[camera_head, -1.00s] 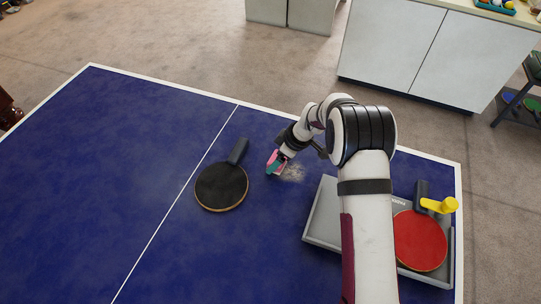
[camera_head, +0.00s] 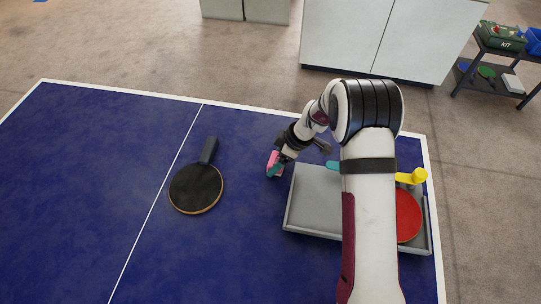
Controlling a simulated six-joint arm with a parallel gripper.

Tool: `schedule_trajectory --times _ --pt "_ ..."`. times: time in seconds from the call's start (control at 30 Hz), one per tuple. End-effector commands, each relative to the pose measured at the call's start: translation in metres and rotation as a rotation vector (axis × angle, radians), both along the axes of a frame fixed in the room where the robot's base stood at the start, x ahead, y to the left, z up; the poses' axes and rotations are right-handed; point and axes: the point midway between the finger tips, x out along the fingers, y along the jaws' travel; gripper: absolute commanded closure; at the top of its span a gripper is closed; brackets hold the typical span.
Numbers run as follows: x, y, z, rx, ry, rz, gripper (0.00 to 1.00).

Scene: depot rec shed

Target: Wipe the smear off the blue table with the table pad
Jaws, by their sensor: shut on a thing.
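My gripper (camera_head: 276,160) is shut on the small pink-and-teal table pad (camera_head: 273,164). It holds the pad low at the blue table (camera_head: 240,235), just left of the grey tray's back corner. Whether the pad touches the surface is too small to tell. The pale smear does not show on the bare blue around the gripper. The spot where it was seen is now at or behind the gripper and pad, so I cannot tell if any of it is left.
A black paddle (camera_head: 196,188) lies left of my gripper. The grey tray (camera_head: 310,205) holds a red paddle (camera_head: 409,214), a yellow object (camera_head: 412,177) and a teal item (camera_head: 332,165), partly behind my arm. The left half of the table is clear.

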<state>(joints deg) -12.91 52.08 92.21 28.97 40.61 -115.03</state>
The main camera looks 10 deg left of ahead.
Motion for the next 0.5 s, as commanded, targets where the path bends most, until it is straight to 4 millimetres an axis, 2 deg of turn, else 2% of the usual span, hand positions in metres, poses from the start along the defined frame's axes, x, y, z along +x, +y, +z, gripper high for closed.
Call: schedule_trajectory --times 0.07,0.5 --pt "-0.008 0.000 0.000 -0.001 0.002 0.002 0.73" --pt "-0.007 0.041 -0.001 -0.001 0.001 0.001 0.73"
